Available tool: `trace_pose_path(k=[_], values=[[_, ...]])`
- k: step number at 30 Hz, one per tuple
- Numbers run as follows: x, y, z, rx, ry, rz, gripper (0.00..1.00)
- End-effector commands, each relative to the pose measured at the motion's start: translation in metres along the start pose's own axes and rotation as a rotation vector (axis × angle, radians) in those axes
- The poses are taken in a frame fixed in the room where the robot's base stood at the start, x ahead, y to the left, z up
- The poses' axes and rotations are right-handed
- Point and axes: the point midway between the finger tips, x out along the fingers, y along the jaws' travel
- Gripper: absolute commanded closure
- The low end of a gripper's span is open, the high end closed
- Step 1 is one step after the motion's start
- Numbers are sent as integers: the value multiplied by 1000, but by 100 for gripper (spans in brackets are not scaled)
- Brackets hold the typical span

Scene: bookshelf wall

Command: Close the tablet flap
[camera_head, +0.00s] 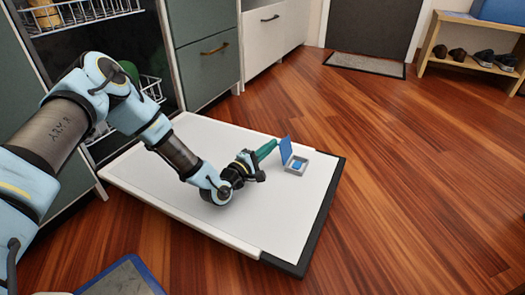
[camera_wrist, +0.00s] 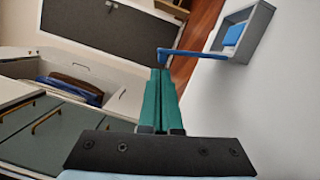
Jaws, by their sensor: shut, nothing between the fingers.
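The tablet flap (camera_head: 286,150) is blue and stands open, roughly upright, on the left side of a small grey compartment (camera_head: 305,158) on the white inner face of the lowered dishwasher door (camera_head: 200,130). A blue tablet (camera_head: 297,165) shows inside the compartment. In the wrist view the flap (camera_wrist: 192,53) is seen nearly edge-on, reaching out from the grey compartment (camera_wrist: 258,22). My gripper (camera_head: 273,144) has green fingers, shut and empty. In the wrist view its fingertips (camera_wrist: 160,72) are close to the flap's free end, on its outer side. I cannot tell whether they touch it.
Pulled-out dishwasher racks (camera_head: 85,12) are at the upper left, beside green drawers (camera_head: 208,60). A blue-rimmed object (camera_head: 125,278) lies at the lower left. A shoe shelf (camera_head: 475,55) and doormat (camera_head: 365,64) are far back. The wooden floor at right is clear.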

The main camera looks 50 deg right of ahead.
Motion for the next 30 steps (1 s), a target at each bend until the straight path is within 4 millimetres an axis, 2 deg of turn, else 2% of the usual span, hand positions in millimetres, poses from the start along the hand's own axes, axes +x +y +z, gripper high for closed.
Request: trace_pose_path(k=[13,30], values=[[0,1,2,6,0,-1,100],[7,4,8,99,0,-24,100]])
